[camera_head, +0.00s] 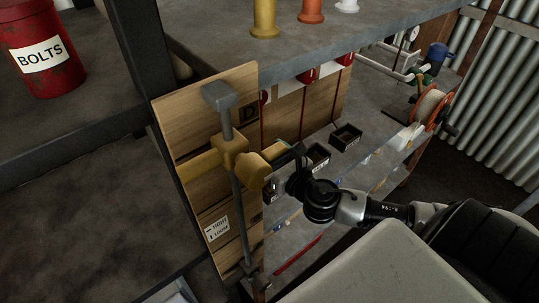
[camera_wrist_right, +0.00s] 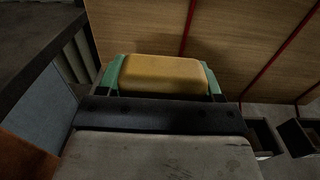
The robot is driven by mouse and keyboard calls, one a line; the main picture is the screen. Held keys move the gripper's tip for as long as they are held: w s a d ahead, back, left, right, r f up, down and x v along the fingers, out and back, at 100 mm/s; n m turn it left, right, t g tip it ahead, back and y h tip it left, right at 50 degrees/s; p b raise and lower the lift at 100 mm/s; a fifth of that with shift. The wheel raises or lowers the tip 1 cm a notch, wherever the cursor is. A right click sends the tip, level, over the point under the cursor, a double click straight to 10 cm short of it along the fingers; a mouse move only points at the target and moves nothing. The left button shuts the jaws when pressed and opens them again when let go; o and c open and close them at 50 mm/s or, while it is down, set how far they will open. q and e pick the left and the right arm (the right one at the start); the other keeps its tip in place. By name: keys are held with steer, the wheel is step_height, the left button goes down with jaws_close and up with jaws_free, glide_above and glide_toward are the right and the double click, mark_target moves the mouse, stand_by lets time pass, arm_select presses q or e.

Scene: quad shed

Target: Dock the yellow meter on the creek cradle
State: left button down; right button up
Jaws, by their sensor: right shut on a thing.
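My right gripper (camera_head: 278,158) is shut on a yellow block (camera_head: 253,170) at the front of a yellow carriage (camera_head: 229,150) on a grey upright rod (camera_head: 239,215). In the right wrist view the green-padded fingers of the right gripper (camera_wrist_right: 163,78) lie at both ends of the yellow block (camera_wrist_right: 162,75). The rod stands before a wooden board (camera_head: 190,115) with a grey cap on top. I cannot tell which yellow thing is the meter, and I cannot make out a creek cradle. My left gripper is out of view.
A bench top (camera_head: 215,30) carries yellow (camera_head: 264,20), orange (camera_head: 312,10) and white flanged pieces. Small black bins (camera_head: 345,136) stand on the shelf right of the board. A label (camera_head: 217,230) reads TIGHT and LOOSE. A red BOLTS can (camera_head: 42,50) stands at left.

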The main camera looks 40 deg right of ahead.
steer(key=o, duration=1.1)
steer(key=shift+s, duration=0.15)
steer(key=shift+s, duration=0.4)
steer(key=s+b, duration=0.2)
steer(key=s, duration=0.9)
steer(key=shift+d, duration=0.45)
steer(key=shift+r, duration=0.1)
